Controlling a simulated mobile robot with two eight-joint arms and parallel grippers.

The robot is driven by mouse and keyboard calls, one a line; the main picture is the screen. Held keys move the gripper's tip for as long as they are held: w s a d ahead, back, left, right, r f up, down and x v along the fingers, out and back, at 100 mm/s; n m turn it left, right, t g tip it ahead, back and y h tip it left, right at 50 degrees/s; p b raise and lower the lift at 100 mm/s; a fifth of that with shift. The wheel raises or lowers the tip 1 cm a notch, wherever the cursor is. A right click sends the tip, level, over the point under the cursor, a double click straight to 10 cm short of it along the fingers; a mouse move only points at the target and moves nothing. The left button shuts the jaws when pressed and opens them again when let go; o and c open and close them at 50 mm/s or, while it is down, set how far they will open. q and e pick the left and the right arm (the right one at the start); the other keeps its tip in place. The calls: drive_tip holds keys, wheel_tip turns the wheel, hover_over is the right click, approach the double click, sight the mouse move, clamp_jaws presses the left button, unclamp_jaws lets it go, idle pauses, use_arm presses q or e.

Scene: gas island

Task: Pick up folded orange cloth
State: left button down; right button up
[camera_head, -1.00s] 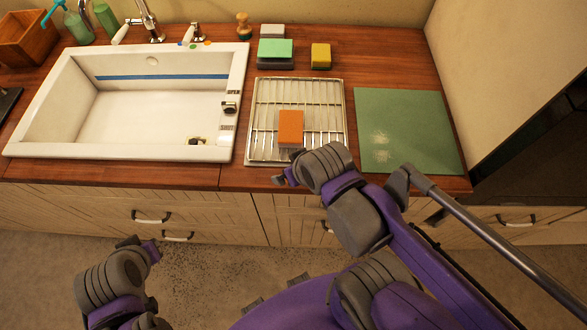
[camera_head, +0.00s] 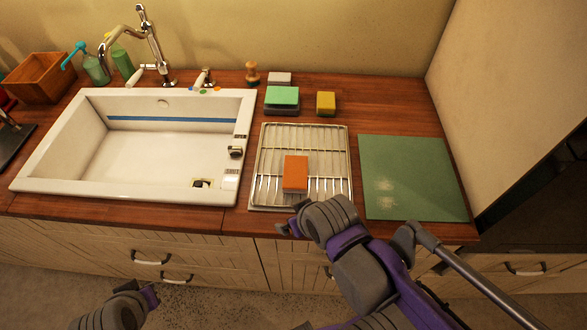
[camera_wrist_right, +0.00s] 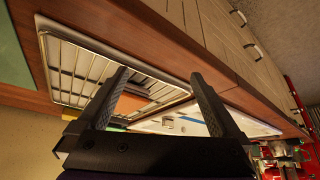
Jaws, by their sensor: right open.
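The folded orange cloth (camera_head: 295,173) lies flat on the wire drying rack (camera_head: 338,140) on the counter. In the right wrist view a small orange patch (camera_wrist_right: 117,121) shows behind the fingers, mostly hidden. My right gripper (camera_head: 287,227) is at the counter's front edge, just in front of the rack and apart from the cloth. In the right wrist view its two fingers (camera_wrist_right: 165,95) are spread, with nothing held between them. My left gripper (camera_head: 150,296) is low at the bottom left, in front of the cabinets; its jaws are too small to read.
A white sink (camera_head: 150,160) is left of the rack and a green mat (camera_head: 412,178) is right of it. Behind the rack are a green sponge block (camera_head: 282,97) and a yellow sponge (camera_head: 326,102). A wall bounds the right side.

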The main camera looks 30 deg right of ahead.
idle(0.5)
drive_tip(key=w+d+r+m+g+b, duration=0.1)
drive_tip(key=w+d+r+m+g, duration=0.2)
drive_tip(key=w+r, duration=0.4)
wheel_tip(320, 180, up, 3)
drive_tip(key=m+g, duration=0.3)
hover_over(295, 172)
drive_tip(key=f, duration=0.2)
drive_tip(key=f+b, duration=0.1)
drive_tip(key=f, duration=0.2)
drive_tip(key=shift+w+d, duration=0.15)
drive_tip(key=shift+w, duration=0.05)
drive_tip(key=shift+s+f, duration=0.15)
drive_tip(key=shift+f, duration=1.25)
drive_tip(key=shift+s+f, duration=0.1)
drive_tip(key=shift+f, duration=1.3)
use_arm(q)
drive_tip(key=f, duration=0.1)
drive_tip(key=s+f, duration=0.1)
drive_tip(key=shift+s+f, duration=0.15)
drive_tip(key=shift+f, duration=0.25)
use_arm(e)
drive_tip(key=shift+c, duration=0.3)
drive_tip(key=c, duration=1.3)
drive_tip(key=shift+o, duration=0.2)
